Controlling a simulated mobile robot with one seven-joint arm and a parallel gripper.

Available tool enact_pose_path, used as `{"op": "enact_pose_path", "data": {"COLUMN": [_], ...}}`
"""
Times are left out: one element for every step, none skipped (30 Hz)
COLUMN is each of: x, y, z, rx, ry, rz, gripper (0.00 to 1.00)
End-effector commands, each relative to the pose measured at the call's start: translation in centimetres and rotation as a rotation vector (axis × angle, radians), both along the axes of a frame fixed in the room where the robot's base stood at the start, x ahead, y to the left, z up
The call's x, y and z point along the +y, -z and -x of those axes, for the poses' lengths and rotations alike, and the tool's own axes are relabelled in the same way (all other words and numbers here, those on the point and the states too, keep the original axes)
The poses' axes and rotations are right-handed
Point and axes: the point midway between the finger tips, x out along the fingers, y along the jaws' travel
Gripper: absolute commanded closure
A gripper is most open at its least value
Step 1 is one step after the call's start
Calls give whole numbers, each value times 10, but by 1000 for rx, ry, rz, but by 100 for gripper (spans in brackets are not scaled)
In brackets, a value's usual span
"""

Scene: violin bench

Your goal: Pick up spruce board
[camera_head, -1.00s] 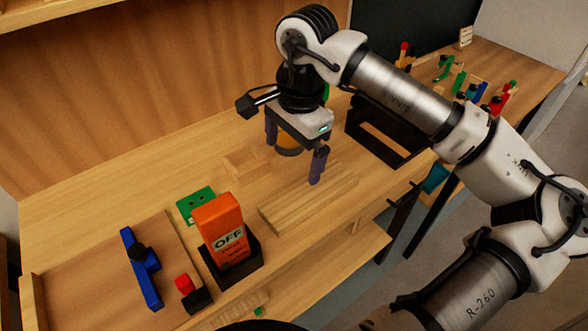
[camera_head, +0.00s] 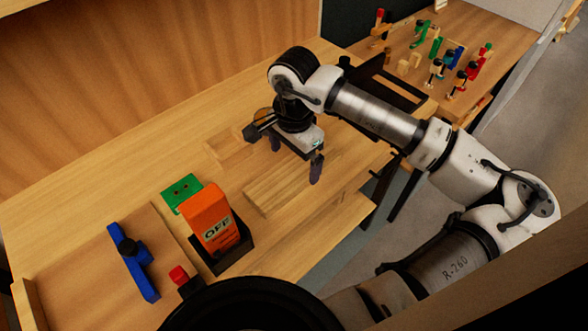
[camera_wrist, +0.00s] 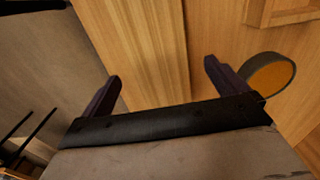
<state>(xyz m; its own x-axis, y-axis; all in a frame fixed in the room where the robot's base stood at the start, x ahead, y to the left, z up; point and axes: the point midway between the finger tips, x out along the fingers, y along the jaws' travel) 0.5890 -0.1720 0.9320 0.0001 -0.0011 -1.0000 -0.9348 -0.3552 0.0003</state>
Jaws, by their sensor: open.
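The spruce board seems to be a pale, long-grained piece (camera_head: 268,198) lying flat on the bench, beside similar strips; I cannot fully tell them apart. In the wrist view a pale board (camera_wrist: 140,45) runs between and beyond my fingertips, with a dark seam along its right side. My gripper (camera_head: 296,160) is open and empty above the boards, fingers pointing down. In the wrist view its two dark fingers (camera_wrist: 162,72) stand either side of the pale board. Whether they touch it is unclear.
A round orange-centred container (camera_wrist: 272,76) is close to the right finger. An orange OFF box (camera_head: 212,218) in a black holder, a green plate (camera_head: 181,193) and a blue tool (camera_head: 135,262) stand left. A black frame (camera_head: 385,82) and a table with clamps (camera_head: 455,65) lie beyond.

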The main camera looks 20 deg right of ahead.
Motion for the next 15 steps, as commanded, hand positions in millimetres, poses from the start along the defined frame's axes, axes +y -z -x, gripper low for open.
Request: {"op": "enact_pose_path", "data": {"x": [-2,-4,-5,-5,-5,-5,-5,-5,-5,-5,-5,-5,-5,-5,-5], "y": [3,7,12,18,23,27,30,32,34,35,36,36,36,36,36], "z": [0,0,0,0,0,0,0,0,0,0,0,0,0,0,0], "rx": [2,2,2,2,3,2,1,1,1,1,-1,-1,-1,-1,-1], "ry": [2,1,1,0,0,0,0,-1,-1,-1,-1,-1,-1,-1,-1], "rz": [-6,-6,-6,-6,-4,-5,-3,-2,-2,-2,-1,-1,-1,-1,0], "gripper": [2,2,2,2,2,2,2,2,2,2,2,2,2,2,2]}}
